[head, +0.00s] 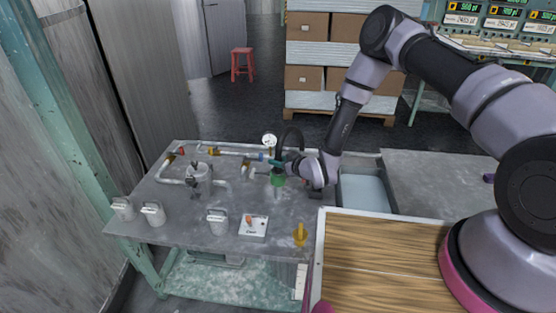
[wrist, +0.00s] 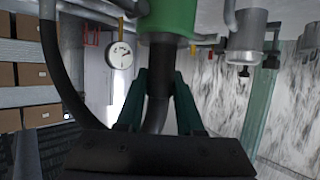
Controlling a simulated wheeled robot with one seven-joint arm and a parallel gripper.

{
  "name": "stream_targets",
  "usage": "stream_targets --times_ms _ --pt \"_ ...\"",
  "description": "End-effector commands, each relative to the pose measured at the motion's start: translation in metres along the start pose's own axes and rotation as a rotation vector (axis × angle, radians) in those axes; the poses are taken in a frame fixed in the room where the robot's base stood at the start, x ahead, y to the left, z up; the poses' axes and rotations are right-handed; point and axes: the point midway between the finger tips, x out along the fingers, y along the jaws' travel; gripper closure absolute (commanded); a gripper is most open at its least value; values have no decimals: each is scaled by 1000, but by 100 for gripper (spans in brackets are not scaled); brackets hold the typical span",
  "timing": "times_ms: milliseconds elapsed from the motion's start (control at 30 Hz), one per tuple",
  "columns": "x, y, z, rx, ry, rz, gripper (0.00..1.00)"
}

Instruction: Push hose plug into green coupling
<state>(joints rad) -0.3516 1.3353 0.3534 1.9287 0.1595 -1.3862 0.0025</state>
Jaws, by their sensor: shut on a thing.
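The green coupling (head: 278,180) stands on the grey workbench, right of its middle. It also shows large at the top of the wrist view (wrist: 168,15). My gripper (head: 277,163) is right at the coupling, and its dark green fingers are shut on the dark hose plug (wrist: 158,60). The plug lines up with the coupling and its end meets the coupling's edge in the wrist view. I cannot tell how deep it sits. The black hose (head: 293,132) arches up behind my gripper, and it runs down the left of the wrist view (wrist: 55,75).
A round gauge (head: 269,140) stands close behind the coupling. Pipes and a grey valve body (head: 199,178) lie to the left. Several grey canisters, a switch plate (head: 253,225) and a yellow part (head: 300,235) are along the front. A wooden-topped surface (head: 375,260) is front right.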

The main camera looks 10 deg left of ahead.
Motion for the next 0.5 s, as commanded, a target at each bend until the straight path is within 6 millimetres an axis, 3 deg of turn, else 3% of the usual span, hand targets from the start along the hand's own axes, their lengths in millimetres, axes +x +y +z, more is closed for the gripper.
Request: stream_targets --times_ms 33,67,133,167,500 --pt "0 0 1 0 1 0 100" --pt "1 0 1 0 1 0 60" --pt "0 0 1 0 1 0 34" --pt "0 0 1 0 1 0 29" --pt "-2 0 2 1 -2 0 29"
